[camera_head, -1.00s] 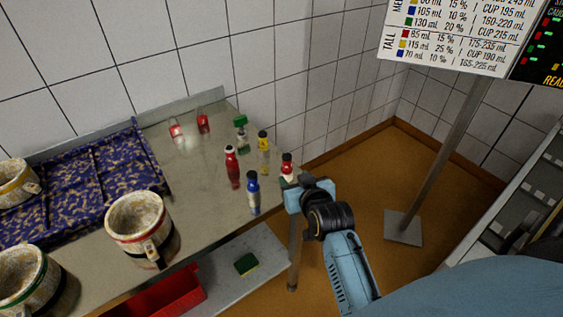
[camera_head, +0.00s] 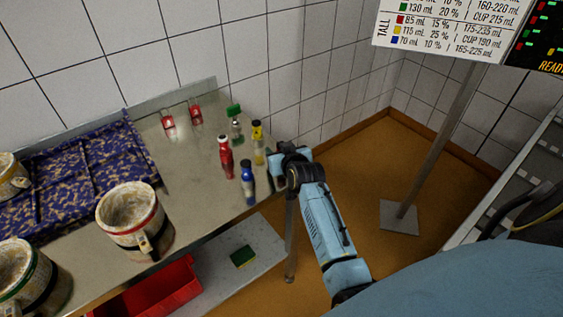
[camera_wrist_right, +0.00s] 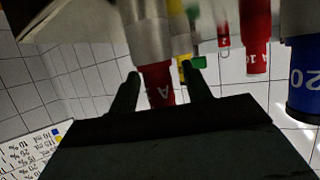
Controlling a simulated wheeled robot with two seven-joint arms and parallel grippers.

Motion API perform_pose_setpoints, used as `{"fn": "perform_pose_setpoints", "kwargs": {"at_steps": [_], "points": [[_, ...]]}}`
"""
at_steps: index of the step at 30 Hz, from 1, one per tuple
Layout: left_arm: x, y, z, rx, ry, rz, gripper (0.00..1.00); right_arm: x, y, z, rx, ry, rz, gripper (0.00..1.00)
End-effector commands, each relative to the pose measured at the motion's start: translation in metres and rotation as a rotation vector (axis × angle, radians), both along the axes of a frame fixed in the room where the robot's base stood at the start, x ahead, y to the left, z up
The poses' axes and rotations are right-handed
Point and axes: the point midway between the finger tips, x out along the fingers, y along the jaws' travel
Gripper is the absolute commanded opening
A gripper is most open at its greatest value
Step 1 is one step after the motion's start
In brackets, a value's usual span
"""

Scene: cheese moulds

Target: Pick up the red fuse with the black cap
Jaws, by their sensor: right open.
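My right gripper (camera_head: 288,152) is at the right end of the steel counter and hides what stands behind it in the head view. In the right wrist view my right gripper (camera_wrist_right: 162,92) is open, with a finger on each side of a bottle-like piece (camera_wrist_right: 150,42) that is pale grey and red; contact cannot be told and its cap is hidden. My left gripper is not in view.
A blue bottle (camera_head: 248,182), a yellow one (camera_head: 258,145) and a green-topped one (camera_head: 235,125) stand close by. Two red-and-clear vessels (camera_head: 168,118) are at the back. Moulds (camera_head: 135,222) and a blue patterned cloth (camera_head: 75,170) are left. A metal post (camera_head: 435,145) stands right.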

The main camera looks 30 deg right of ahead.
Motion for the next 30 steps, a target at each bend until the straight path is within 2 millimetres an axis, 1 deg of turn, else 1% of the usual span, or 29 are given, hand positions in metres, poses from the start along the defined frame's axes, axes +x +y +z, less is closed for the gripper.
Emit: {"fn": "perform_pose_setpoints", "kwargs": {"at_steps": [3,10,11,21,22,28,30], "points": [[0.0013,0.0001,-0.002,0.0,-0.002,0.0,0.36,0.007,-0.0023,-0.0032,0.0,0.0,-0.001,0.49],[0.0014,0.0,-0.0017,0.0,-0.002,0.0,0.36,0.0075,-0.0025,-0.0034,0.0,0.0,-0.001,0.49],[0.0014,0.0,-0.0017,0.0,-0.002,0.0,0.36,0.0075,-0.0025,-0.0034,0.0,0.0,-0.001,0.46],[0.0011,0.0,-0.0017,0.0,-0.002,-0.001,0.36,0.0074,-0.0023,-0.0034,0.0,0.001,-0.001,0.02],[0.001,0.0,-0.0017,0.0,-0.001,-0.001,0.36,0.0075,-0.0023,-0.0031,0.0,0.0,-0.001,0.0],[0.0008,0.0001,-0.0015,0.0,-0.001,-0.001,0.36,0.0074,-0.0022,-0.0025,0.0,0.0,0.0,0.0],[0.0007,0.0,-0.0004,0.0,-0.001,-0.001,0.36,0.0077,-0.0022,0.002,-0.001,-0.002,-0.001,0.0]]}}
